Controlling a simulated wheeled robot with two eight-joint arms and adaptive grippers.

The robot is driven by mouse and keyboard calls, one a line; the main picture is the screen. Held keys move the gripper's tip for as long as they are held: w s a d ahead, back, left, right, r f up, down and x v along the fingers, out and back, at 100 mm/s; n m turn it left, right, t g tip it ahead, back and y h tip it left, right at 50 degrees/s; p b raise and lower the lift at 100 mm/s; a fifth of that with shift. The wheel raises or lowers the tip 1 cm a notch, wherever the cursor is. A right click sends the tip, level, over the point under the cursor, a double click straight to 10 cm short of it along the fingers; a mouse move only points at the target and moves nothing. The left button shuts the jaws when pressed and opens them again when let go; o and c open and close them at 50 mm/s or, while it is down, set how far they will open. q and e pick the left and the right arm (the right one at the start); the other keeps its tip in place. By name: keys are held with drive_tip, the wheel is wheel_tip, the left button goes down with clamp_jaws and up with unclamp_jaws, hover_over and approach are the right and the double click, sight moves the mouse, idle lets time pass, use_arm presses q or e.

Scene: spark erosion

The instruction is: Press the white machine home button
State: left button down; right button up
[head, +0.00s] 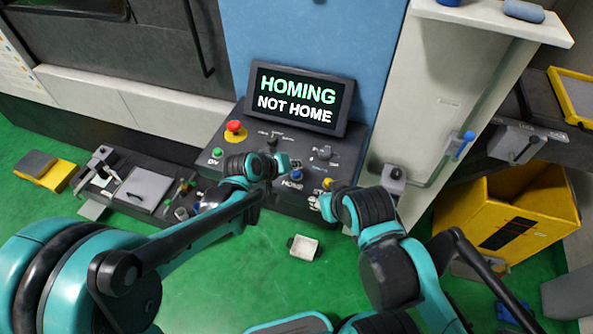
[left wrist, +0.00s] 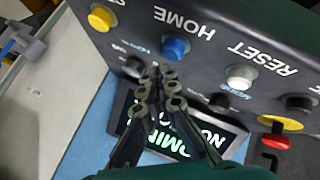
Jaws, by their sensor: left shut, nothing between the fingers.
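The blue button marked HOME (head: 297,174) is on the dark control panel (head: 222,172) below a tilted screen (head: 300,97) reading "HOMING NOT HOME". In the left wrist view, the blue HOME button (left wrist: 175,47) stands between a yellow button (left wrist: 102,18) and a white RESET button (left wrist: 240,77). My left gripper (head: 287,161) is shut and empty over the panel, close to the HOME button. In the left wrist view, its fingertips (left wrist: 161,72) appear just below the button; contact cannot be made out. My right arm reaches toward the panel's right side, but its fingers are not distinguishable.
A red emergency stop (head: 235,127) and a green button (head: 217,153) are on the panel's left. A dark knob (left wrist: 134,66) sits near my left fingertips. A pale column (head: 430,110) and yellow bin (head: 505,218) stand at right. A small white block (head: 303,247) lies on the green floor.

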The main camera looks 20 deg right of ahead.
use_arm(q)
drive_tip(key=shift+r+p, duration=1.9)
drive_tip(key=shift+r, duration=0.65)
drive_tip(key=shift+f, duration=0.1)
drive_tip(key=shift+a+b, duration=0.25)
drive_tip(key=shift+b, duration=0.05)
drive_tip(key=y+b, duration=0.2)
drive_tip(key=b, duration=0.3)
approach(293, 175)
drive_tip(key=w+a, duration=0.3)
drive_tip(key=a, duration=0.2)
drive_tip(key=s+a+f+y+b, duration=0.1)
drive_tip(key=s+a+f+b, duration=0.2)
drive_tip(key=a, duration=0.4)
drive_tip(key=s+a+f+n+t+y+b, duration=0.1)
drive_tip(key=s+a+f+y+b, duration=0.1)
drive_tip(key=s+a+f+b, duration=0.2)
drive_tip(key=s+a+f+y+b, duration=0.2)
drive_tip(key=s+a+f+b, duration=0.2)
drive_tip(key=s+a, duration=0.4)
drive_tip(key=a+b, duration=0.1)
drive_tip(key=a, duration=0.2)
drive_tip(key=shift+a, duration=0.25)
